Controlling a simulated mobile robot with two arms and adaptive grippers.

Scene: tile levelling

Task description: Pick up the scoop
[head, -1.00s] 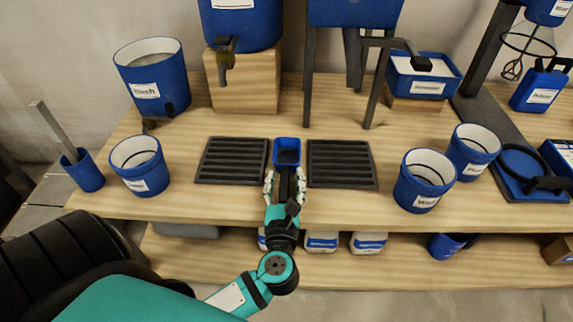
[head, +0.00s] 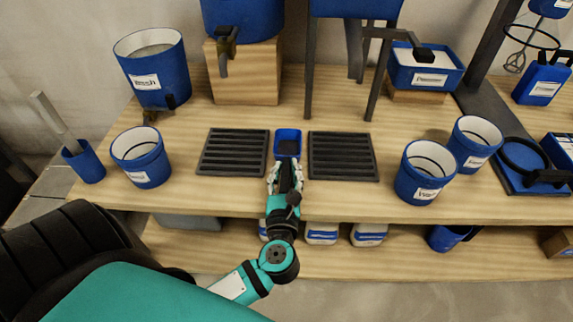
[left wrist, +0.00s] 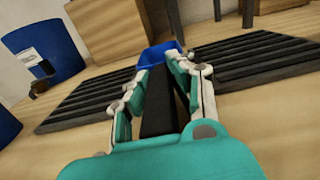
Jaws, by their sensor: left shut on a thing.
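The scoop has a blue bowl (head: 288,136) and a dark handle, and it is between the two black slatted mats on the table. In the left wrist view its blue bowl (left wrist: 160,54) is beyond my fingertips, and its black handle (left wrist: 158,105) runs back between the fingers. My left gripper (head: 286,172) is shut on the scoop's handle, over the front part of the table. I cannot tell whether the scoop touches the table. My right gripper is not in view.
Black slatted mats (head: 233,153) and (head: 342,157) lie on either side of the scoop. Blue buckets (head: 140,160) and (head: 424,175) stand farther out. A dark-legged stand (head: 309,75) rises behind. Several blue-and-white containers sit on the lower shelf (head: 400,258).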

